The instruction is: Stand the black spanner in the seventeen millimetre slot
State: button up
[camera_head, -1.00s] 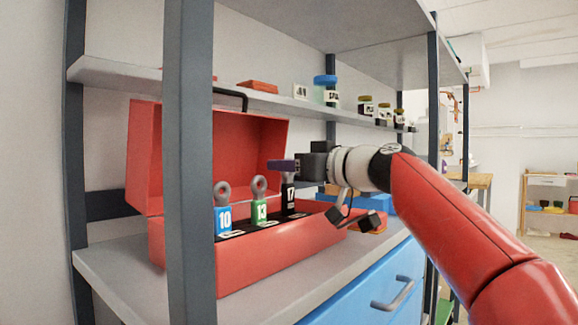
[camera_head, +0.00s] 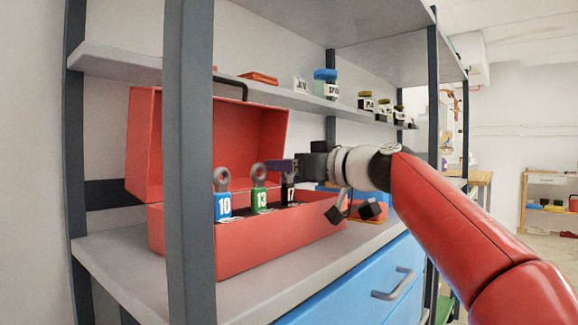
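The black spanner (camera_head: 291,196), marked 17, stands upright in the right part of the open red toolbox (camera_head: 285,239). My gripper (camera_head: 281,168) is at its top, its purple finger across the spanner's upper end, and looks shut on it. The spanner's ring end is hidden behind the finger. Its lower end goes down behind the toolbox's front wall, so the seventeen millimetre slot is hidden and I cannot tell how deep it sits. To the left stand the green spanner (camera_head: 260,200), marked 13, and the blue spanner (camera_head: 223,205), marked 10, upright with grey rings showing.
The raised red lid (camera_head: 262,135) stands behind the spanners. A grey upright post (camera_head: 190,200) crosses the toolbox's left part. An upper shelf (camera_head: 290,98) with several jars runs above my gripper. Blue and red items lie right of the toolbox. The shelf's front strip (camera_head: 245,300) is clear.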

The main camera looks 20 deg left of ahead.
jog(key=shift+o, duration=1.2)
jog(key=b+v, duration=0.2)
jog(key=v, duration=0.6)
jog(key=shift+b, duration=0.3)
